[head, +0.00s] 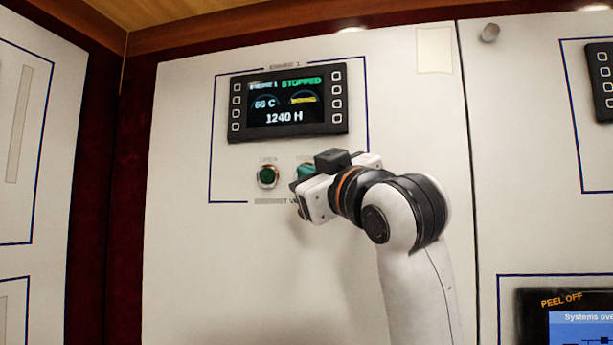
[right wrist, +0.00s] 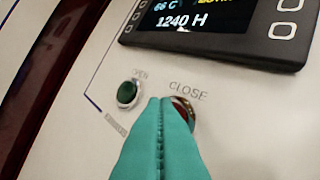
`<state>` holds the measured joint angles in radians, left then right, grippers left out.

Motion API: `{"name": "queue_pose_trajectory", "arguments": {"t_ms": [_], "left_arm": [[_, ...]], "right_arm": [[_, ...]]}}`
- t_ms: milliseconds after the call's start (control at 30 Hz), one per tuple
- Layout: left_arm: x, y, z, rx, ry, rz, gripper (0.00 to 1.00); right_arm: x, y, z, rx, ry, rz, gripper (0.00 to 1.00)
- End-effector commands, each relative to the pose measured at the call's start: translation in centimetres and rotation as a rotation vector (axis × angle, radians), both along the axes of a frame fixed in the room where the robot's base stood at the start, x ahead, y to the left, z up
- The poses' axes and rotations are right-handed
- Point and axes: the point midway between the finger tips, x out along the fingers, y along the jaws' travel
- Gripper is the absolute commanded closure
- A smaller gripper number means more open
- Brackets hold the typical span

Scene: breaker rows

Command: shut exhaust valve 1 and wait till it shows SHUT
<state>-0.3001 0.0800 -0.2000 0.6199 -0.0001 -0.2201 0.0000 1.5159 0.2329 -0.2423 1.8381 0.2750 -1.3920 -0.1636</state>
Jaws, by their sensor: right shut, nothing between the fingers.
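The exhaust valve's green OPEN button (head: 267,176) is on the white panel below the display, and it also shows in the right wrist view (right wrist: 128,93). The red CLOSE button (right wrist: 184,112) shows in the right wrist view, partly hidden by my right gripper (right wrist: 160,103). In the head view the gripper hides that button. My right gripper's teal fingers are together and empty, with the tips at the CLOSE button; I cannot tell whether they touch it. The display (head: 288,101) reads "STOPPED", "66 C" and "1240 H". No SHUT reading is visible. My left gripper is not in view.
A screen marked "PEEL OFF" (head: 565,315) is at the lower right. Another dark display (head: 603,85) is at the right edge. A blank yellowish note (head: 434,50) is on the panel's upper right. The panel left of and below the buttons is clear.

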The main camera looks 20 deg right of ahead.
Motion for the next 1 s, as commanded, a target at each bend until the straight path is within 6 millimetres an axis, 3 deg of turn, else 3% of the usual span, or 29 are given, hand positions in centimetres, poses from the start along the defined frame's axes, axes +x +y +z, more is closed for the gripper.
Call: {"name": "queue_pose_trajectory", "arguments": {"t_ms": [533,1000], "left_arm": [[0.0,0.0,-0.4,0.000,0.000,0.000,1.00],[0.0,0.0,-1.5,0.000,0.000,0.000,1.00]], "right_arm": [[-1.1,0.8,0.0,0.000,-0.003,0.001,1.00],[-4.7,3.2,-0.1,-0.001,-0.003,0.001,1.00]]}}
